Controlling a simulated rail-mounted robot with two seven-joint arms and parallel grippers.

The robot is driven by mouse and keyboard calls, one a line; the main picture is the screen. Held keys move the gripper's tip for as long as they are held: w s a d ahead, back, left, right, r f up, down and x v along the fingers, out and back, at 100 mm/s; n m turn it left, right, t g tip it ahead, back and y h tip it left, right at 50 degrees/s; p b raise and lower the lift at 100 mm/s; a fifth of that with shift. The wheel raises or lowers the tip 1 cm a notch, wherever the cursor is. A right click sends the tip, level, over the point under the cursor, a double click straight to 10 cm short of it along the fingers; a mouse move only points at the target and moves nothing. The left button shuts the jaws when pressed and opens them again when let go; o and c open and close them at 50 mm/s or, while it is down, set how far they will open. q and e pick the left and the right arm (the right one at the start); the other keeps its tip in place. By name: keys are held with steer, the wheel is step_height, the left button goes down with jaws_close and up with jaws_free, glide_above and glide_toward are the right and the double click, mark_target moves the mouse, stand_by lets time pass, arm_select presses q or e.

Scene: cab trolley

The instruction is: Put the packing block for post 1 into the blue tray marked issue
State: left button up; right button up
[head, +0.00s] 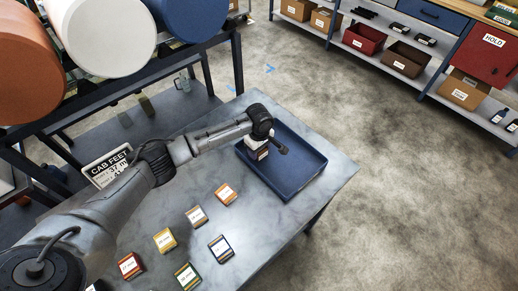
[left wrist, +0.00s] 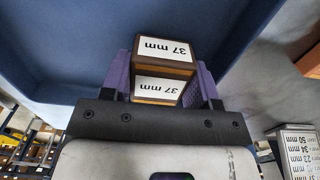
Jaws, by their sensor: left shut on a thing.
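My left gripper (head: 262,147) is over the left part of the blue tray (head: 312,169) on the grey table. It is shut on a dark brown and tan block with white "37 mm" labels (left wrist: 165,49). In the left wrist view the block sits between the purple fingers (left wrist: 164,82), with the blue tray (left wrist: 70,55) behind it. In the head view the block (head: 254,153) is partly covered by the gripper. I cannot tell whether it touches the tray floor. The tray's marking is not visible. My right gripper is not in view.
Several labelled blocks lie on the table, including a red one (head: 130,266), a yellow one (head: 165,240) and an orange one (head: 226,194). A "CAB FEET" sign (head: 107,166) stands at the table's left. A rack with large rolls (head: 95,35) is behind. Shelves (head: 430,65) stand far right.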

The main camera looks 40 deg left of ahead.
arm_select(q)
steer(key=o, duration=1)
steer(key=shift+f, duration=0.1)
steer(key=shift+c, duration=0.2)
step_height(320, 180, up, 12)
steer(key=p, duration=0.2)
